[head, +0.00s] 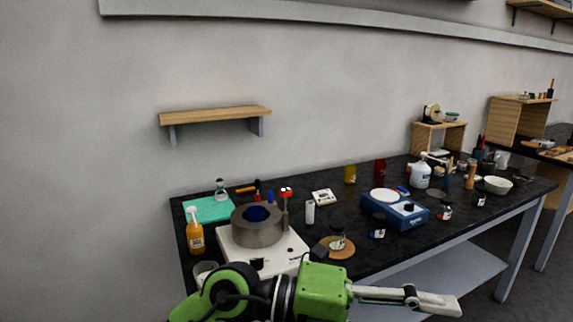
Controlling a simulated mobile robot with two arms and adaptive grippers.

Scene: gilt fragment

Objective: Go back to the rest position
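One green and black arm of mine crosses the bottom of the head view, low in front of the black table (290,214). It comes in from the lower left. A slim pale grey end piece (432,302) points right from its green block; it looks like my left gripper seen side-on. I cannot make out two separate fingers, or whether they are open or shut. I see nothing held there. My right gripper is not in view. The arm overlaps the table's front edge and hides part of it.
A white hot-plate device (283,251) bears a grey ring-shaped vessel (257,228). An orange spray bottle (195,235), a turquoise mat (222,209), a wooden disc (344,253), a blue scale (405,215) and a white bowl (498,185) are on the table. A wooden shelf (215,116) hangs above.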

